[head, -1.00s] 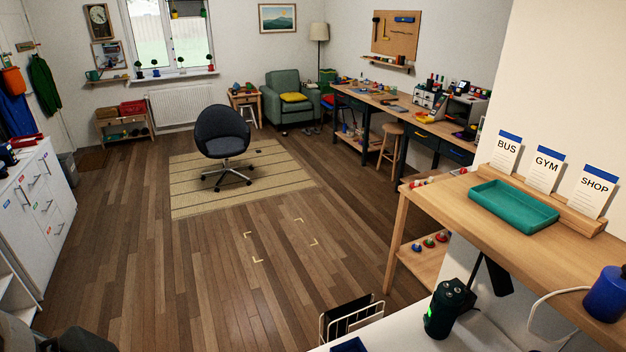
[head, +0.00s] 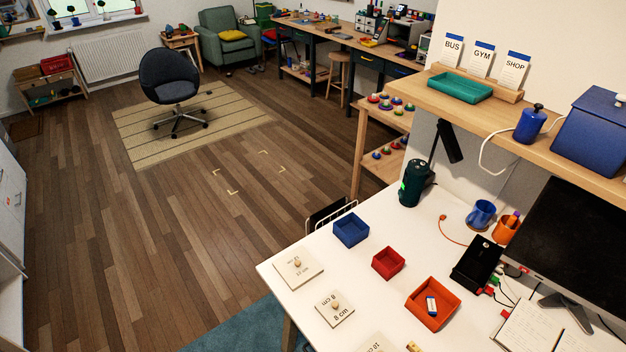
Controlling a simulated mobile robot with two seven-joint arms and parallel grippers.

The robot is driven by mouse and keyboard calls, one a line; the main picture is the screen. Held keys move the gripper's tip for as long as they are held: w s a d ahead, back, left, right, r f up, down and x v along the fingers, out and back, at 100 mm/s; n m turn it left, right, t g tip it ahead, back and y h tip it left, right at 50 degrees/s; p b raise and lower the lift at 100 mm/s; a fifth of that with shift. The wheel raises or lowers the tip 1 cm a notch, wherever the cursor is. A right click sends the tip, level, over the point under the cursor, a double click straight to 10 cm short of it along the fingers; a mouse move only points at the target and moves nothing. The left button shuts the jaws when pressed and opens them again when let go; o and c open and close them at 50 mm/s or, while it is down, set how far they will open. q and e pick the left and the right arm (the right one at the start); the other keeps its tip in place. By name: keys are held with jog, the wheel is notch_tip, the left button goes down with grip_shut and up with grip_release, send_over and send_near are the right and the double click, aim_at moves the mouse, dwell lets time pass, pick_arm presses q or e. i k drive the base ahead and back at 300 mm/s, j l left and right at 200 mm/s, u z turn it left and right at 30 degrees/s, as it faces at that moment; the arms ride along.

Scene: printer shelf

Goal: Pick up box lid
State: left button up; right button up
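Flat pale square lids with round wooden knobs lie on the white desk in the head view. One lid (head: 298,266) lies near the desk's left corner; its print is upside down and hard to read. A lid marked 8 cm (head: 335,308) lies below it. A third lid (head: 376,345), which seems marked 10 cm, is cut off by the bottom edge. Open boxes stand to their right: a blue box (head: 351,230), a small red box (head: 388,263) and an orange-red box (head: 432,303) with a small blue-and-white item inside. Neither of my grippers is in view.
A dark green cylinder (head: 411,184), a blue mug (head: 481,214), an orange cup (head: 506,229), a black box (head: 476,262), a monitor (head: 578,240) and an open notebook (head: 530,328) crowd the desk's back and right. A wooden shelf (head: 425,94) is above.

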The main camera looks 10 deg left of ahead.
aim_at(297, 267)
jog(key=i, duration=0.4)
jog(key=l+u, duration=0.5)
jog(key=l, duration=0.15)
jog(key=u, duration=0.2)
jog(key=i+j+z, duration=0.1)
jog(key=j, duration=0.15)
jog(key=j+z, duration=0.1)
jog(key=j, duration=0.15)
jog(key=i+j+z, duration=0.1)
jog(key=i, duration=0.35)
jog(key=i+j+z, duration=0.1)
jog(key=i+j, duration=0.15)
jog(key=i, duration=0.15)
